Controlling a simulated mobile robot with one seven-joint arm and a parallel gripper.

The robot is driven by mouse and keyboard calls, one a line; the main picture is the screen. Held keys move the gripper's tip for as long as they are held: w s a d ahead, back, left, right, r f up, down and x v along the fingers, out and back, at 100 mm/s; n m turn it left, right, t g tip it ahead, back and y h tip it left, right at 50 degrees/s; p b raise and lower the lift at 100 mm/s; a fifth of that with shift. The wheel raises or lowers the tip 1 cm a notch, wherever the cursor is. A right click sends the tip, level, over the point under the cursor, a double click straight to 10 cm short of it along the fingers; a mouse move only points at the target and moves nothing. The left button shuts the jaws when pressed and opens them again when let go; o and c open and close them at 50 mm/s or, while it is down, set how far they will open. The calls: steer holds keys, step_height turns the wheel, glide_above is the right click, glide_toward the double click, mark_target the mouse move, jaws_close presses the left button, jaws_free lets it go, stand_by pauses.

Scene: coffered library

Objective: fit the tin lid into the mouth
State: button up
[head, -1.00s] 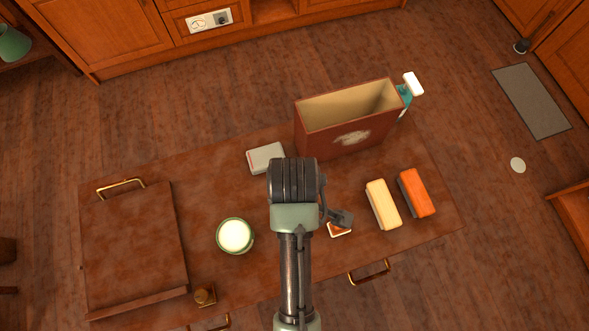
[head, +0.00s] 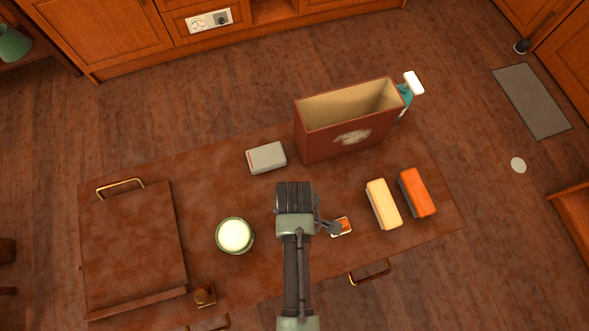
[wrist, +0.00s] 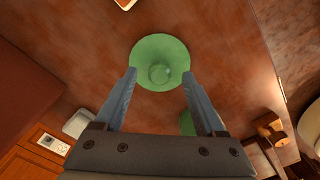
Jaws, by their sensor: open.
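The green round lid (wrist: 160,50) with a small central knob lies on the brown table in the wrist view, knob facing me. My gripper (wrist: 160,75) is open and empty, its two fingertips at either side of the lid's near part; the height gap is unclear. A green-rimmed round tin (head: 235,235), pale inside, stands on the table left of my arm. A sliver of green (wrist: 187,123), likely the tin, shows behind my right finger in the wrist view.
A tall open dark red box (head: 335,142) stands at the back, with a white pack (head: 266,157) beside it. Yellow (head: 383,204) and orange (head: 417,192) blocks lie right, near a small orange card (head: 341,227).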

steer(key=shift+f, duration=0.5)
jaws_close()
steer(key=shift+r, duration=0.15)
